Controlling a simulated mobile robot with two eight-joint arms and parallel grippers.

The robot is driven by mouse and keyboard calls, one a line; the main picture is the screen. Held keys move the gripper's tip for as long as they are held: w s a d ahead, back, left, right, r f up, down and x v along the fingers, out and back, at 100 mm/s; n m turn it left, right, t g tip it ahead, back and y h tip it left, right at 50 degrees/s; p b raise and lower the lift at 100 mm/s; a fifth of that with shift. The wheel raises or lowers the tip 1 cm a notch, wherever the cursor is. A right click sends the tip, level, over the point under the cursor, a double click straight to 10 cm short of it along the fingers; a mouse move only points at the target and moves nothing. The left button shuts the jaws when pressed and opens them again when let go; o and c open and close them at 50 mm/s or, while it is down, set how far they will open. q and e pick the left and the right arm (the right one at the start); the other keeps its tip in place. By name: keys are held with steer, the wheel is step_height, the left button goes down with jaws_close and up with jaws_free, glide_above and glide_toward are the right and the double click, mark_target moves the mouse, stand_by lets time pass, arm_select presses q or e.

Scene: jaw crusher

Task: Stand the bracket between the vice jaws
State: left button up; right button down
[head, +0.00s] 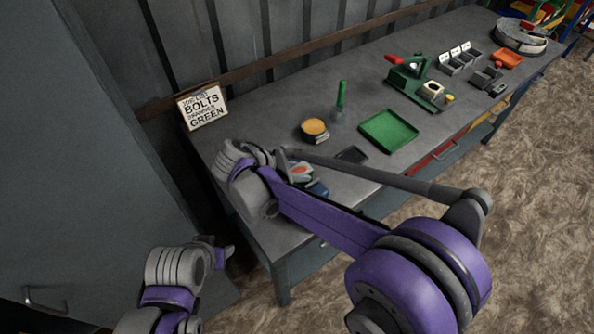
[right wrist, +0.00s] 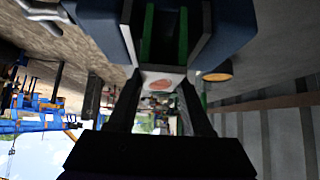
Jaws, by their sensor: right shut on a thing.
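My right gripper (right wrist: 158,95) is shut on a pale block-like piece with an orange-red spot, which I take for the bracket (right wrist: 160,82). In the head view the bracket (head: 301,170) shows small beside the right wrist, at the near left part of the bench. The blue vice (head: 318,189) is right by it, partly hidden by my arm. In the right wrist view the blue vice (right wrist: 235,25) lies just beyond the fingertips, with two green strips between its sides. I cannot tell whether the bracket is between the jaws. My left gripper (head: 226,251) hangs off the bench; its fingers are unclear.
On the grey bench (head: 250,150) stand a round tin with a yellow top (head: 315,129), a green-handled tool (head: 341,97), a green tray (head: 388,131), a dark flat pad (head: 352,154) and a green machine (head: 418,82). A sign (head: 203,106) stands at the back left.

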steer(key=shift+c, duration=1.6)
jaws_free()
steer(key=shift+f, duration=0.1)
steer(key=v, duration=1.2)
steer(key=s+d+f+n+g+y, duration=0.1)
steer(key=s+d+f+n+y, duration=0.1)
steer(key=d, duration=0.6)
steer(key=s+d+f+n+g+y, duration=0.1)
steer(key=s+d+n, duration=0.2)
steer(key=d, duration=0.4)
steer(key=s+d+f+n+t+y, duration=0.2)
steer(key=s+d+f+n+y, duration=0.2)
steer(key=s+d, duration=0.5)
step_height(320, 180, down, 3)
steer(key=shift+s+d+r+n+t, duration=0.2)
steer(key=shift+s+d+n+t, duration=0.1)
steer(key=shift+s+n, duration=0.7)
steer(key=shift+a, duration=0.1)
